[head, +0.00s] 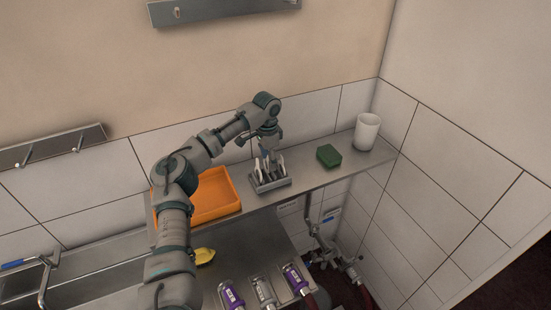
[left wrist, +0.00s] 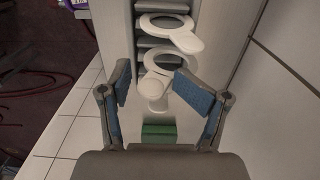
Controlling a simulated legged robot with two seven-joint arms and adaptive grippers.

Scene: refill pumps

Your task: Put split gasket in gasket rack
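The gasket rack (head: 272,186) is a grey slotted holder on the shelf, with several white gaskets (head: 263,168) standing in it. The left wrist view shows the rack's grey slots (left wrist: 160,42) and white ring gaskets with round tabs, including an upper gasket (left wrist: 168,30) and a lower one (left wrist: 153,88). My left gripper (head: 268,150) is right above the rack. In the left wrist view its blue-padded fingers (left wrist: 155,88) are spread, with a gasket tab showing between them and no clear contact. I cannot tell which gasket is split. My right gripper is not in view.
An orange tray (head: 231,205) lies left of the rack. A green sponge (head: 328,156) and a white cup (head: 367,132) stand right of it on the shelf. A yellow item (head: 204,256) and purple-banded fittings (head: 295,279) are lower down. The tiled wall is close behind.

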